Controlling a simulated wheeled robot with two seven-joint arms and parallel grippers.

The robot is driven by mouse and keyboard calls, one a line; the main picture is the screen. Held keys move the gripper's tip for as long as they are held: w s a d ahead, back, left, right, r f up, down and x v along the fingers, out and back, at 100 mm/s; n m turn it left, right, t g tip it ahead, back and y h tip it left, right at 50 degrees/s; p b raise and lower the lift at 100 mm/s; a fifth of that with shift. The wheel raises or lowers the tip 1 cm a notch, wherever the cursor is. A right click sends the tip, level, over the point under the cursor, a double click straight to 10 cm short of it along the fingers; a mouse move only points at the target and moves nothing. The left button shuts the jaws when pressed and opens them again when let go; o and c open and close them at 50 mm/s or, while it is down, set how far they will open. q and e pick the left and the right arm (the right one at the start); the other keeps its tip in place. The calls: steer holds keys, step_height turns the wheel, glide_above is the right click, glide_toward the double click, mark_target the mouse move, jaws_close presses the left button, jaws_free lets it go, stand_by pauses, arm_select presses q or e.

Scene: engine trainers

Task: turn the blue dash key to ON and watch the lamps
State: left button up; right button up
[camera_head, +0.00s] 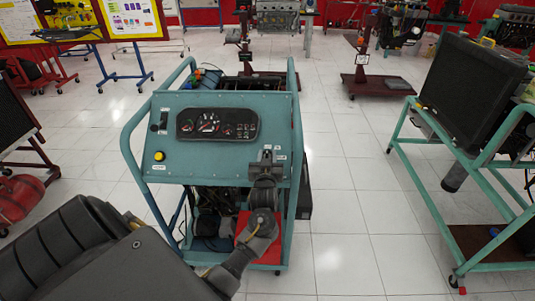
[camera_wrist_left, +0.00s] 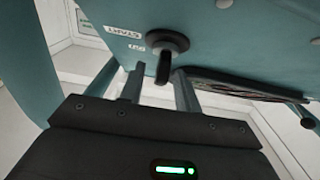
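The teal dash panel (camera_head: 200,166) faces me in the head view. Its black instrument cluster (camera_head: 217,125) holds gauges; whether any lamp is lit is too small to tell. In the left wrist view a dark key switch (camera_wrist_left: 167,42) sits on the panel beside START and ON labels; its handle looks black, not blue. My left gripper (camera_head: 267,158) is at the panel's right side and hides the key in the head view. In the wrist view its two fingers (camera_wrist_left: 159,88) are apart, with the key handle's end between their tips and gaps showing. My right gripper is not in view.
A yellow button (camera_head: 159,156) and a black switch (camera_head: 163,120) are on the panel's left. The trainer's teal tube frame (camera_head: 296,150) runs beside my left gripper. Another trainer with a black radiator (camera_head: 470,88) stands at right. The tiled floor (camera_head: 345,205) between them is clear.

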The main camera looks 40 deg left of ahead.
arm_select(q)
steer(key=shift+w+a, duration=0.35)
steer(key=shift+w, duration=0.1)
jaws_close()
